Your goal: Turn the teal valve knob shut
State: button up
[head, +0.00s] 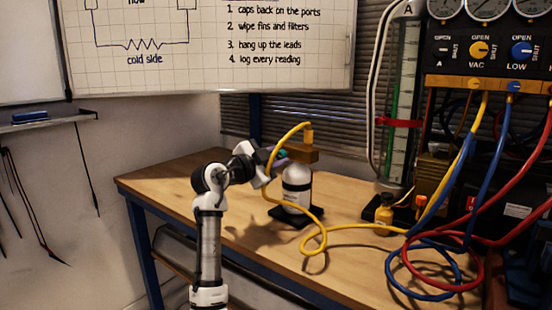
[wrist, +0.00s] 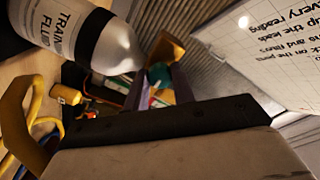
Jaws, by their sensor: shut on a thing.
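The teal valve knob (head: 282,154) shows as a small patch at the side of the brass valve block (head: 303,153) on top of a silver-white bottle (head: 297,184). In the wrist view the teal knob (wrist: 159,76) sits between the fingertips of my gripper (wrist: 158,83), with brass showing behind it. My gripper is shut on the knob and reaches it from the left in the head view (head: 273,160). My wrist hides part of the knob there, and its turn angle cannot be told. The bottle (wrist: 85,38) also shows in the wrist view.
A yellow hose (head: 312,225) rises from the block and loops close around my gripper and the bottle. A small yellow bottle (head: 384,210), blue and red hoses and the gauge panel (head: 485,50) stand to the right. The bench's left part (head: 170,180) is clear.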

jog(key=o, duration=1)
jog(key=v, duration=1.4)
jog(key=shift+b, duration=0.4)
